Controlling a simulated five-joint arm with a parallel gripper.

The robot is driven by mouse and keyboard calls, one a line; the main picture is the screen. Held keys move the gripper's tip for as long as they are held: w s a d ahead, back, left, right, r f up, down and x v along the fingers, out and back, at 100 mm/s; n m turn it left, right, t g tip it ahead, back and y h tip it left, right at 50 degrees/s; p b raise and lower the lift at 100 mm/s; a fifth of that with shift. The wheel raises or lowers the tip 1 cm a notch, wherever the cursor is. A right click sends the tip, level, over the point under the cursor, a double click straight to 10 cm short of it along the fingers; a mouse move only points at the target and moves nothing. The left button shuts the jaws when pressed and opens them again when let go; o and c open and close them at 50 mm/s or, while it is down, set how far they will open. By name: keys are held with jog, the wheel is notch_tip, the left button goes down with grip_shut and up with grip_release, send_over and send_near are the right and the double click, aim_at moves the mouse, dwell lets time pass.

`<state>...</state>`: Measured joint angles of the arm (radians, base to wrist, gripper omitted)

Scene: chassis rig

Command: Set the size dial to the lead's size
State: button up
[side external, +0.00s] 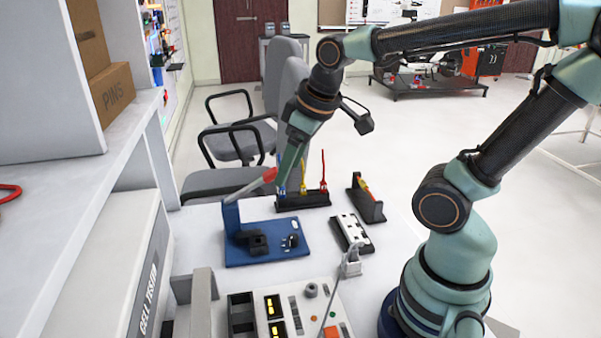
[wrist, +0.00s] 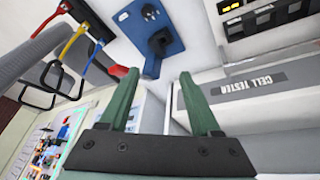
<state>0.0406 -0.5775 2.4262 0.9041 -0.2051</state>
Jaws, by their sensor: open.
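The blue fixture (side external: 270,255) stands on the white table, with a black block (side external: 257,244) and a small black dial (side external: 291,241) on its base. The dial also shows at the top of the wrist view (wrist: 149,12); its setting is too small to read. A lever with a red grip (side external: 269,175) slants up from the fixture. Blue, yellow (side external: 303,180) and red (side external: 323,178) leads stand in a black rack (side external: 303,200) behind it; their size markings cannot be read. My gripper (side external: 284,172) is open and empty (wrist: 154,78), above and behind the fixture, near the lever in the picture.
A black holder (side external: 368,205) with a red and yellow item and a white-topped block (side external: 352,233) stand right of the fixture. A control panel (side external: 300,300) is in front. The cell tester (side external: 125,270) and shelf are at left. Chairs (side external: 240,130) stand behind the table.

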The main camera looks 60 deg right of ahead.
aim_at(293, 236)
jog(key=w+d+f+n+g, duration=0.1)
jog(key=f+n, duration=0.1)
jog(key=f, duration=0.5)
jog(key=w+d+f+n+g, duration=0.1)
jog(key=d+f+n+g, duration=0.1)
jog(key=f, duration=0.5)
jog(key=w+d+f+n+g, duration=0.1)
jog(key=d+f+n, duration=0.1)
jog(key=f, duration=0.5)
jog(key=shift+w+d+f+n, duration=0.15)
jog(key=shift+f+n, duration=0.1)
jog(key=shift+n, duration=0.35)
grip_shut()
